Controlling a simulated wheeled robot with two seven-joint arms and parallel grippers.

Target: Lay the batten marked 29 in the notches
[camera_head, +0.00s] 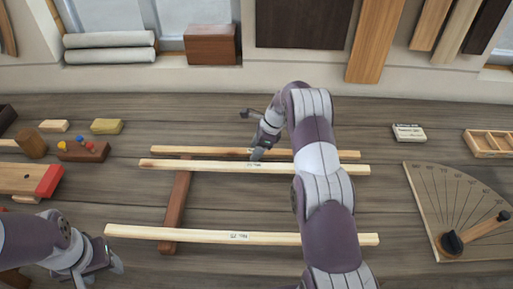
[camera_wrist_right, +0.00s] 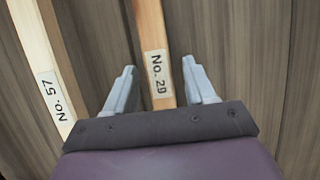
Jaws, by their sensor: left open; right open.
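The batten marked 29 (camera_wrist_right: 153,50) runs between the two open fingers of my right gripper (camera_wrist_right: 160,85) in the right wrist view; its label faces up. I take it to be the darker, rearmost batten (camera_head: 200,150) in the head view, where my right gripper (camera_head: 257,154) is over it. I cannot tell whether the fingers touch it. A paler batten marked 57 (camera_wrist_right: 40,60) lies beside it. A brown crosspiece (camera_head: 177,200) runs under the pale battens; its notches cannot be made out. My left gripper (camera_head: 105,264) is open and empty at the lower left.
My right arm covers part of the battens' right side. A quadrant board (camera_head: 435,200) lies at right. A red-ended block (camera_head: 48,180) and small blocks lie at left.

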